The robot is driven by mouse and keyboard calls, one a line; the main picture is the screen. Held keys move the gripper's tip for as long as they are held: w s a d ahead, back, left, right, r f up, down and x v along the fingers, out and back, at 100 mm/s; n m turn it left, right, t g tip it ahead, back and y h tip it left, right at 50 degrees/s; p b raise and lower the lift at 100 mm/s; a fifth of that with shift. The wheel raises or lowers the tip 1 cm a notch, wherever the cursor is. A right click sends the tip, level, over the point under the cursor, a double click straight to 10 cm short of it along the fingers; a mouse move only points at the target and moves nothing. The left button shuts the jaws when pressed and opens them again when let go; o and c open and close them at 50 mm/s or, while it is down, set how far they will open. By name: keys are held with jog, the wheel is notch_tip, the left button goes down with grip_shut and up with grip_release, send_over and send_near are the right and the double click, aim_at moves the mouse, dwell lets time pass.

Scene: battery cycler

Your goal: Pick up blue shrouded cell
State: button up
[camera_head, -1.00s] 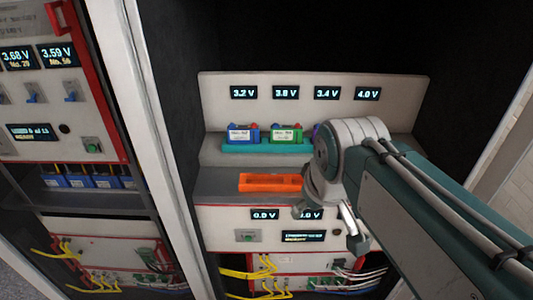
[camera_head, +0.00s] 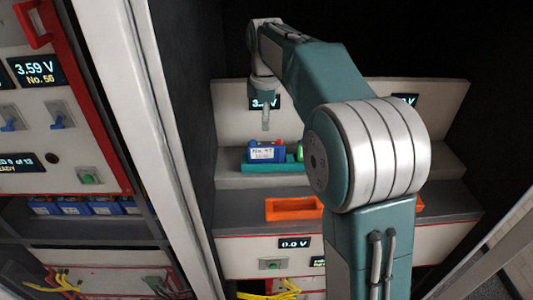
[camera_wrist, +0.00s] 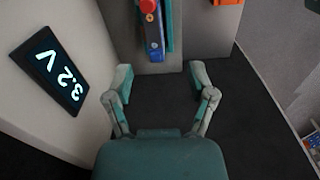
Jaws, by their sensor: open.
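The blue cell (camera_head: 266,151) with a white label and a red terminal sits upright on the teal tray (camera_head: 262,167) on the upper shelf step. In the wrist view the blue cell (camera_wrist: 153,36) shows end-on near the top, with its red cap. My gripper (camera_head: 266,125) hangs just above the cell in the head view. In the wrist view my gripper (camera_wrist: 157,72) has its two fingers spread and nothing between them, with the cell ahead of the gap and apart from it. A green cell (camera_head: 300,152) beside the blue one is mostly hidden by my arm.
An orange tray (camera_head: 290,209) lies on the lower step, and it also shows in the wrist view (camera_wrist: 228,2). A back panel (camera_head: 228,125) with voltage displays rises close behind the cell. A white cabinet post (camera_head: 170,140) stands to the left.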

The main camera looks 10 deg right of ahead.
aim_at(266, 143)
jog(key=shift+w+a+f+n, duration=0.15)
jog(key=shift+w+f+n, duration=0.3)
jog(key=shift+w, duration=0.2)
notch_tip(266, 143, down, 5)
jog(key=shift+r, duration=0.15)
jog(key=f, duration=0.5)
jog(key=shift+d, duration=0.35)
jog(key=shift+f, duration=0.45)
grip_shut()
